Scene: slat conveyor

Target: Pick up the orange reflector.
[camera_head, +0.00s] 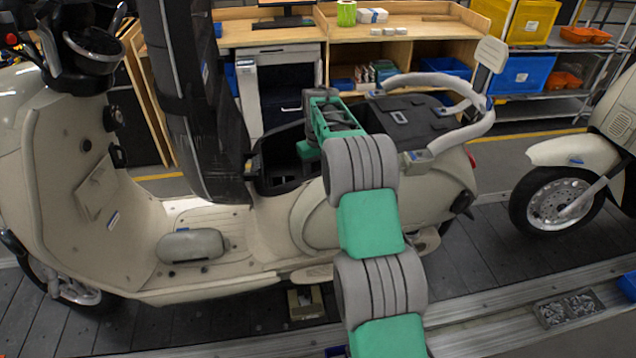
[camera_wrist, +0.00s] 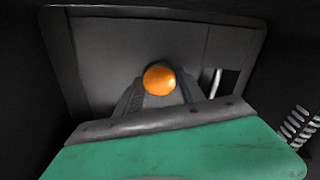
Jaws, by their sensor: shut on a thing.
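The orange reflector (camera_wrist: 159,79) shows in the wrist view as a small round orange piece. My gripper (camera_wrist: 160,90) is shut on it, with a dark finger on each side. Behind it is a dark grey panel with a raised rim. In the head view my green and grey arm reaches down to the black open compartment (camera_head: 274,178) of the cream scooter (camera_head: 300,225). The fingertips and the reflector are hidden in that view.
The compartment's dark walls stand close around my gripper. A grey grab rail (camera_head: 470,95) curves at the scooter's rear, right of my arm. A second scooter (camera_head: 575,165) stands at right. Workbenches (camera_head: 400,40) line the back.

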